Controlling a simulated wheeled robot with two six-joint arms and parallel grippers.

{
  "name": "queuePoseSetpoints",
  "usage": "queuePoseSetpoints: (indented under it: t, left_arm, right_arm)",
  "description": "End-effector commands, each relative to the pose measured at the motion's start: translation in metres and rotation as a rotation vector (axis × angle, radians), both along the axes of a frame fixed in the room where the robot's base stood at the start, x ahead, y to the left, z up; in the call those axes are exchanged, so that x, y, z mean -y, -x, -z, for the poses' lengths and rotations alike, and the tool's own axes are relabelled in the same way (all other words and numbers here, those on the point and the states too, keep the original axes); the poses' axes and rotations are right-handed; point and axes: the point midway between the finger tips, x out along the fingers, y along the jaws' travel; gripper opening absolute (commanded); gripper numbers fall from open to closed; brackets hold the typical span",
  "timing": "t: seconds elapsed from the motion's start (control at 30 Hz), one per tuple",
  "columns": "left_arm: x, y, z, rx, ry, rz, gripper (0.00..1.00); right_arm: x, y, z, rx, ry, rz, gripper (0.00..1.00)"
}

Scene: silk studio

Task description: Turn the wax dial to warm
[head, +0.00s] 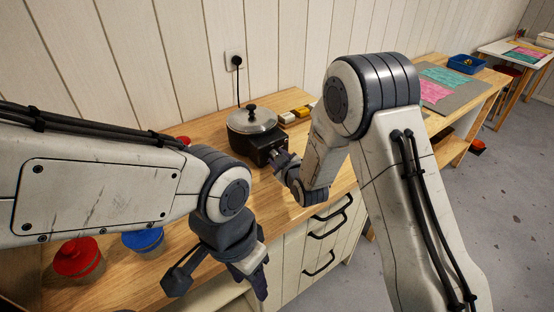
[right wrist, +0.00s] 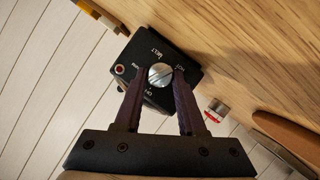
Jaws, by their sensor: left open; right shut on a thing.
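The wax melter (head: 252,124) is a dark pot with a clear lid and black knob, standing on the wooden counter against the wall. Its black control box (head: 262,148) faces my right arm. My right gripper (right wrist: 159,82) is shut on the dial, one finger on each side. It also shows in the head view (head: 279,160). My left gripper (head: 218,281) is open and empty, low in front of the counter.
A red-lidded jar (head: 77,258) and a blue-lidded jar (head: 143,240) stand at the counter's left. Small yellow and brown blocks (head: 294,115) lie right of the melter. A cord runs up to a wall socket (head: 235,60). Drawer handles (head: 329,222) stick out in front.

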Motion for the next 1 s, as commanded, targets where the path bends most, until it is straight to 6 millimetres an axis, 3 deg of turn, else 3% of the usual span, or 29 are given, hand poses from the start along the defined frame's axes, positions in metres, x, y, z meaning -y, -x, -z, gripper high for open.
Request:
queuePoseSetpoints:
  t: [0.27, 0.6, 1.0]
  left_arm:
    - [0.000, 0.000, -0.001, 0.000, 0.000, 0.000, 0.50]
    - [0.000, 0.000, -0.018, 0.000, 0.000, 0.000, 0.50]
    - [0.000, 0.000, -0.033, 0.000, 0.000, 0.000, 0.50]
  right_arm:
    - [0.002, -0.001, -0.001, -0.158, -0.209, -0.001, 0.00]
    - [0.005, -0.002, -0.003, -0.330, -0.443, -0.001, 0.00]
    - [0.005, -0.003, -0.001, -0.444, -0.602, -0.001, 0.00]
